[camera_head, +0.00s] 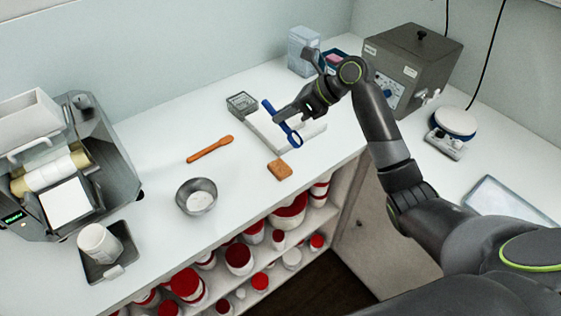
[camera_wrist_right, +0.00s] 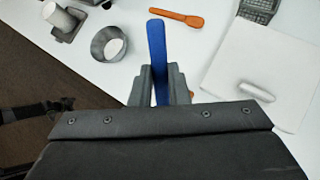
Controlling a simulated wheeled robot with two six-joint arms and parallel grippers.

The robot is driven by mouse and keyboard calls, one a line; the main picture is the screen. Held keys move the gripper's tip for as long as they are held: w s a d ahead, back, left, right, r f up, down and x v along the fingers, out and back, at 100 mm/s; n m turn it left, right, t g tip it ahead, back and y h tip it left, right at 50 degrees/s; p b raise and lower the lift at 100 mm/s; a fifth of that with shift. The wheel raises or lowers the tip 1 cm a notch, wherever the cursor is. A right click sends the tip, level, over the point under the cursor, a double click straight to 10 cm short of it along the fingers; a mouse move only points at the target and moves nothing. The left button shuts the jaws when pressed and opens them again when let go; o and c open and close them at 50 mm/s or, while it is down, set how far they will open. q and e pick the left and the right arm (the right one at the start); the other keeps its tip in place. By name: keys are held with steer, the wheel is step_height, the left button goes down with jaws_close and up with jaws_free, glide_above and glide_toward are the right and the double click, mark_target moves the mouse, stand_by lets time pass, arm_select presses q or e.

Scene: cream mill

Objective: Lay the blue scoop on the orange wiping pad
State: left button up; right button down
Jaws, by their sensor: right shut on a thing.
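My right gripper (camera_head: 288,114) is shut on the blue scoop (camera_head: 269,106) and holds it tilted, apparently above the white slab. The scoop's round end shows below the fingers in the head view. In the right wrist view the blue handle (camera_wrist_right: 156,45) sticks up between the fingers (camera_wrist_right: 159,86). The orange wiping pad (camera_head: 279,169) lies flat and bare on the white counter near its front edge, below and a little left of the scoop's round end. In the right wrist view the pad is mostly hidden behind the gripper.
A white slab (camera_head: 260,133) with a white roller lies beneath the gripper. A metal bowl (camera_head: 196,196) and an orange spatula (camera_head: 210,149) lie left of the pad. A grey wire basket (camera_head: 241,103) and a grey box machine (camera_head: 402,65) stand behind. Counter around the pad is clear.

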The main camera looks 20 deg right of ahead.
arm_select(q)
steer(key=shift+s+a+r+p, duration=0.1)
steer(key=shift+a+r+p, duration=0.45)
steer(key=shift+r+p, duration=0.15)
arm_select(e)
steer(key=shift+a+f, duration=0.15)
steer(key=shift+f, duration=2.35)
steer(key=shift+a+f, duration=0.15)
steer(key=shift+f, duration=2.35)
arm_select(q)
steer(key=shift+r, duration=0.15)
arm_select(e)
steer(key=shift+f, duration=0.1)
steer(key=shift+f, duration=0.25)
arm_select(q)
steer(key=shift+s+d+r, duration=0.1)
steer(key=shift+r, duration=0.05)
arm_select(e)
steer(key=c, duration=1.4)
jaws_free()
steer(key=shift+d+r, duration=0.1)
steer(key=shift+r, duration=0.25)
arm_select(q)
step_height(320, 180, down, 3)
steer(key=shift+r+b, duration=0.2)
steer(key=shift+b, duration=0.9)
arm_select(e)
steer(key=v, duration=1.2)
